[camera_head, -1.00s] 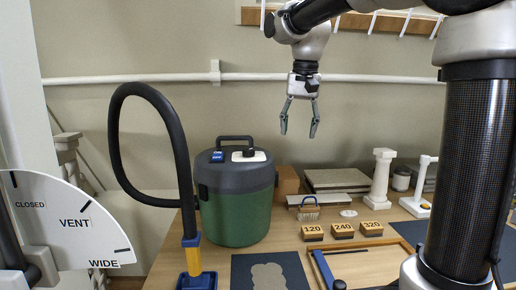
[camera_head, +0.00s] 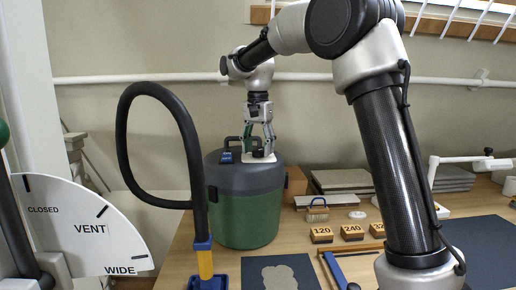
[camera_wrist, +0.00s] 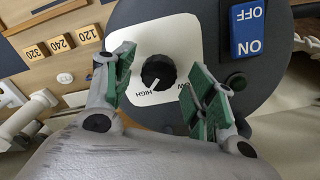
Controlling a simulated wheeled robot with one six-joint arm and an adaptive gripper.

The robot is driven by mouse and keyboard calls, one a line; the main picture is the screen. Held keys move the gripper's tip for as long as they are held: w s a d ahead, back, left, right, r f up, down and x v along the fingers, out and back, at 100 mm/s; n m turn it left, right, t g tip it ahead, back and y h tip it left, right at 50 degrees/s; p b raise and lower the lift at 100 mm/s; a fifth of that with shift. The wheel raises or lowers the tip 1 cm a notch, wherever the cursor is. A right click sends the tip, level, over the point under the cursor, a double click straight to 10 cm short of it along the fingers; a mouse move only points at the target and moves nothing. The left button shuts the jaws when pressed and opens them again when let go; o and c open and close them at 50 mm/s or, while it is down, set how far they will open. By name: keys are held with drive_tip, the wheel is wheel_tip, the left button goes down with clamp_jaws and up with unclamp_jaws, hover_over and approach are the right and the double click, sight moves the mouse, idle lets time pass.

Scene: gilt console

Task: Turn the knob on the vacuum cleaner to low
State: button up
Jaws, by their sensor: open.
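The vacuum cleaner (camera_head: 243,218) is a green drum with a dark grey lid, standing on the bench. Its black knob (camera_wrist: 158,72) sits on a white plate (camera_wrist: 140,40) on the lid. The knob's white mark points to the lower left in the wrist view, toward the label HIGH. Another label to its right is partly hidden by a finger. My gripper (camera_head: 262,147) is open above the lid, its green-padded fingers on either side of the knob. A gap shows between the knob and each finger in the wrist view; I cannot tell their height above the plate.
A blue ON/OFF switch (camera_wrist: 247,30) and a small dark green button (camera_wrist: 237,82) are beside the plate, near the right finger. A black hose (camera_head: 190,150) loops up at left. Sanding blocks (camera_head: 321,235) lie to the right.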

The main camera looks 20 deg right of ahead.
drive_tip(key=shift+f, duration=0.2)
drive_tip(key=c, duration=1)
drive_tip(key=shift+c, duration=0.2)
drive_tip(key=n, duration=0.4)
drive_tip(key=shift+d+n, duration=0.1)
drive_tip(key=shift+n, duration=0.2)
drive_tip(key=n, duration=0.4)
drive_tip(key=shift+n, duration=0.3)
drive_tip(key=n, duration=0.4)
drive_tip(key=shift+n, duration=2.4)
